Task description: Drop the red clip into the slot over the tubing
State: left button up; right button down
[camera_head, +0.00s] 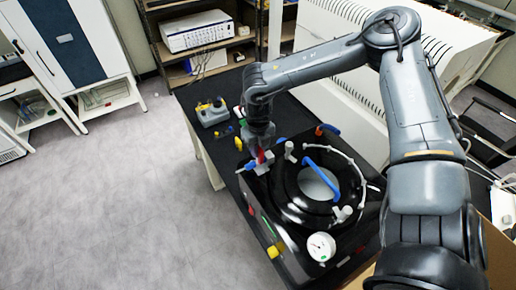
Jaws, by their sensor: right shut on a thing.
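My right arm reaches in from the right, and its gripper (262,149) points down over the near-left rim of the black freeze dryer (293,200). It is shut on a small red clip (261,157), of which only a sliver shows below the fingers. A white fitting (262,169) sits right under the clip; I cannot tell whether they touch. The slot cannot be made out at this size. My left gripper is not in view.
A white-faced gauge (321,246) and a yellow knob (273,252) are at the dryer's front. A grey device with yellow parts (212,112) and small yellow pieces lie on the black table to the left. Shelves stand behind; the floor at left is clear.

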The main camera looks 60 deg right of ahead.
jog(key=shift+f+b, duration=0.45)
jog(key=shift+b, duration=0.05)
dwell(0.6)
jog(key=shift+f+b, duration=0.45)
jog(key=shift+f+b, duration=0.4)
dwell(0.4)
jog(key=shift+f, duration=0.15)
dwell(0.6)
jog(key=shift+f+b, duration=0.35)
jog(key=shift+b, duration=0.25)
